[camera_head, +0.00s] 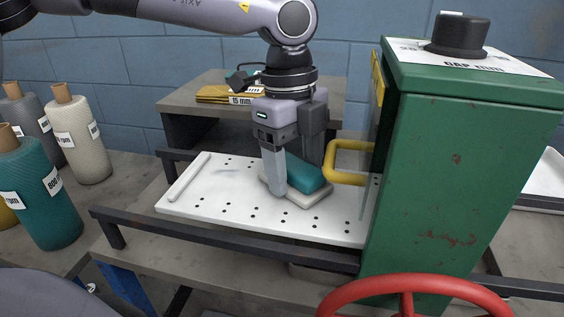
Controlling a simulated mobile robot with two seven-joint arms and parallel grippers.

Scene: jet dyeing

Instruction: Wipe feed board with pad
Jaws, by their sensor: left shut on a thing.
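The feed board (215,204) is a white perforated panel with rows of small dark holes, lying in front of the green machine. A pad (308,176) with a teal top and a pale underside lies low at the board's right half. My left gripper (288,187) points down at the pad and is shut on it, one finger in front of its near side. The other finger is partly hidden behind the pad. Whether the pad presses on the board cannot be told exactly. A faint greyish mark (228,170) shows on the board left of the pad. My right gripper is not in view.
The green machine (452,180) with a black knob (459,36) and yellow handle (349,160) bounds the board on the right. A dark rail (225,238) runs along the front. A red handwheel (415,289) is at bottom right. Yarn cones (79,138) stand at left.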

